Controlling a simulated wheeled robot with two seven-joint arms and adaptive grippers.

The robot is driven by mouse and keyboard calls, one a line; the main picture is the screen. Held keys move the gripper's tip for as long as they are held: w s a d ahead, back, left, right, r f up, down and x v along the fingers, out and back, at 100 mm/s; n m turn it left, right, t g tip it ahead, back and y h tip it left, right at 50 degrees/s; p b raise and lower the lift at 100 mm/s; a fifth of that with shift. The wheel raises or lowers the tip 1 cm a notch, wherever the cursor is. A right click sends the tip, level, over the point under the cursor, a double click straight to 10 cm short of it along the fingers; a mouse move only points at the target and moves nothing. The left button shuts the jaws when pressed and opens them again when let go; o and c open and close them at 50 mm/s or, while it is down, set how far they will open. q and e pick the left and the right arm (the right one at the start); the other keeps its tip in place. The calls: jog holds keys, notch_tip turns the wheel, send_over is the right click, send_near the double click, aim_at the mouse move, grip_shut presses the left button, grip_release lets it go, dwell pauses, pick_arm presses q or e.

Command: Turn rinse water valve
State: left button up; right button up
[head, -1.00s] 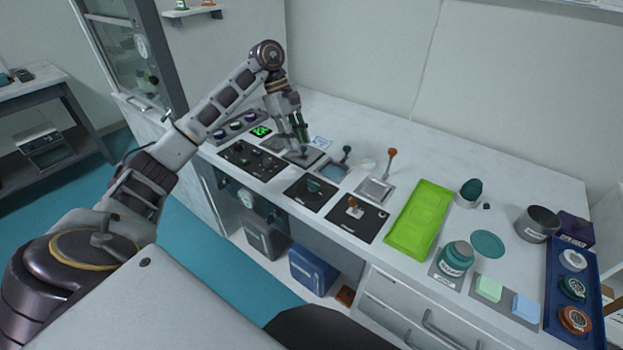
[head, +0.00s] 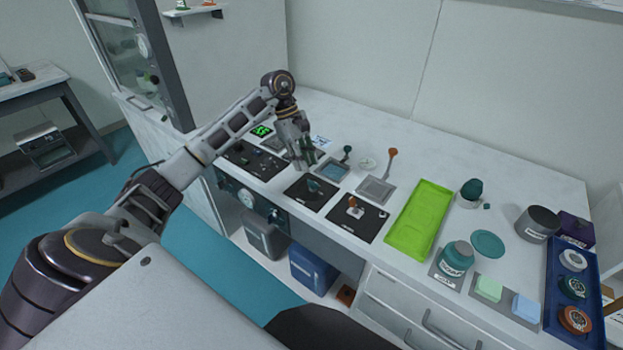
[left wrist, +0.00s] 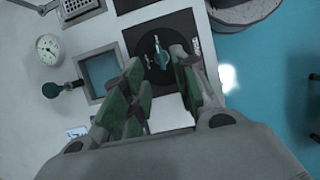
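A teal valve handle (head: 314,186) stands on a black square panel (head: 301,196) near the counter's front edge. A second valve with an orange and white handle (head: 353,204) is on the black panel to its right. I cannot read which is the rinse water valve. My left gripper (head: 304,165) is just behind and above the teal handle, pointing down. In the left wrist view, its green-padded fingers (left wrist: 157,64) are apart, and the teal handle (left wrist: 162,56) shows beyond and between their tips. Contact is not visible. My right gripper is out of view.
A small basin of blue water (head: 332,169) and a green-knobbed lever (head: 346,153) stand behind the panels. An orange-topped lever (head: 391,160) rises behind a metal plate. A lime-green tray (head: 418,222) lies to the right. A control panel (head: 255,160) is to the left.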

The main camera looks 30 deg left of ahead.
aim_at(312, 181)
pick_arm(q)
jog(key=shift+x, duration=3.35)
jog(key=shift+c, duration=0.4)
grip_shut()
